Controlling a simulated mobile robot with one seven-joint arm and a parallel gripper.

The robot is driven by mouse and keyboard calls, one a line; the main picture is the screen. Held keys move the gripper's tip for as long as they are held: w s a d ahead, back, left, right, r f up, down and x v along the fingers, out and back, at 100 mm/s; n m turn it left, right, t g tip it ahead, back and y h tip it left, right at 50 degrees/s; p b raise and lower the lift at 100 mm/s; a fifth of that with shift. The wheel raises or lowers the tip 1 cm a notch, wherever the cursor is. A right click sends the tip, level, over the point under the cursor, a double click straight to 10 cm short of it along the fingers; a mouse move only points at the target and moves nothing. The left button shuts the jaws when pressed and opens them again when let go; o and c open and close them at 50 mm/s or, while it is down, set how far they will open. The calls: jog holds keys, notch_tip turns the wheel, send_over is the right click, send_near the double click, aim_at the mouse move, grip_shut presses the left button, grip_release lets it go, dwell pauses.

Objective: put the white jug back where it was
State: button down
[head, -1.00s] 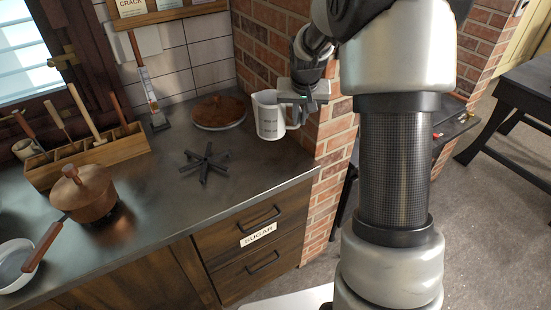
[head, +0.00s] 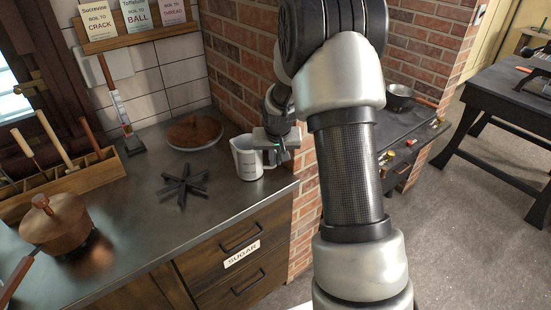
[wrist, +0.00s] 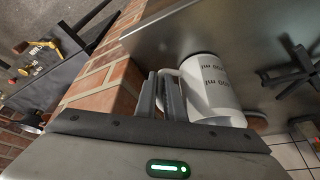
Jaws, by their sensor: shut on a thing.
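The white jug (head: 247,162), with dark markings, is upright over the right end of the dark metal counter (head: 135,240), close to the brick wall. It also shows in the wrist view (wrist: 212,88). My gripper (head: 281,150) is at the jug's right side. In the wrist view my fingers (wrist: 162,88) are closed around its handle. The jug's base is at or just above the counter; I cannot tell whether it touches.
A black trivet (head: 184,188) lies left of the jug, and a round copper-brown lid (head: 195,133) lies behind it. A copper pot (head: 57,222) and a wooden tool rack (head: 80,178) are further left. The brick wall (head: 240,75) stands close behind my gripper.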

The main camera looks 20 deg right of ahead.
jog(key=shift+f, duration=0.1)
jog(key=c, duration=1.8)
grip_release()
jog(key=shift+c, duration=0.2)
